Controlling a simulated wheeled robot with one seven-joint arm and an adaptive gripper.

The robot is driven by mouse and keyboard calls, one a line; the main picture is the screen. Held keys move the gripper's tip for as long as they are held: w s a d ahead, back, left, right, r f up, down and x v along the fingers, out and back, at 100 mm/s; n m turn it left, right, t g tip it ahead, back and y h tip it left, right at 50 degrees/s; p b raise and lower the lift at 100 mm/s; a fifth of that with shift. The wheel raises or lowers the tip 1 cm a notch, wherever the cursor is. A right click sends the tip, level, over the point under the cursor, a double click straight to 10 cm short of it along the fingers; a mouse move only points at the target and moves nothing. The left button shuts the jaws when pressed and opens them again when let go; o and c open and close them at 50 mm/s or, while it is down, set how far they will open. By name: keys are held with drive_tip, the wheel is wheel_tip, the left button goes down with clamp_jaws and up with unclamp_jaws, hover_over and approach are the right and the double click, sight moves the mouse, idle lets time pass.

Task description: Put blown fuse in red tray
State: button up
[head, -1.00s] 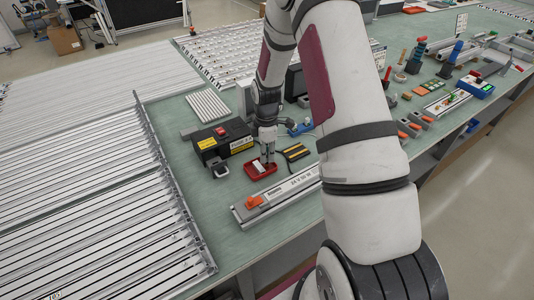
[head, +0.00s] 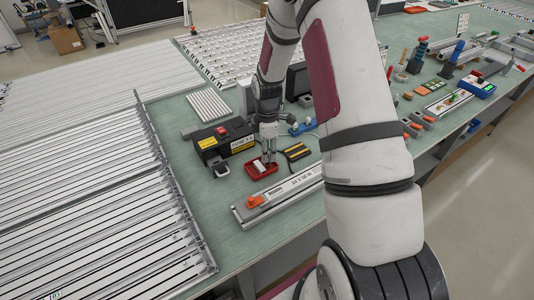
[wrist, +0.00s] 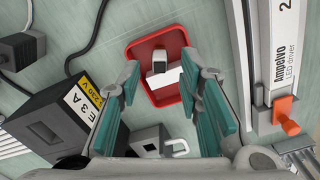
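The red tray (head: 249,173) lies on the green bench below my gripper in the head view. It also shows in the wrist view (wrist: 141,52), just beyond the fingertips. A small white piece with a grey end (wrist: 159,63), which looks like the fuse, is in the tray. A white patch beside it may be part of it or a label. My gripper (wrist: 160,82) is open, its teal-padded fingers wide apart with nothing visible between the pads. In the head view my gripper (head: 268,158) is over the tray's right part; the exact height is unclear.
A black box with yellow labels (head: 224,140) stands left of the tray. A yellow-striped black item (head: 297,151) lies to the right. A long LED driver rail with an orange end (head: 254,201) lies in front. A dark cable (wrist: 97,25) runs near the tray in the wrist view.

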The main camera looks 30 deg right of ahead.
drive_tip(key=s+a+r+m+t+b, duration=0.1)
drive_tip(key=s+a+r+m, duration=0.1)
drive_tip(key=r, duration=0.8)
drive_tip(key=s+a+r+m, duration=0.1)
drive_tip(key=a+r, duration=0.2)
drive_tip(key=r, duration=0.8)
drive_tip(key=s+a+r+m+t, duration=0.2)
drive_tip(key=s+a+r+m, duration=0.3)
drive_tip(key=s, duration=0.5)
drive_tip(key=s+a+r+m+t, duration=0.2)
drive_tip(key=s+a+r+m, duration=0.3)
drive_tip(key=s, duration=0.5)
wheel_tip(320, 180, up, 2)
drive_tip(key=shift+s+r+m+t, duration=0.2)
drive_tip(key=shift+s+m+t, duration=0.1)
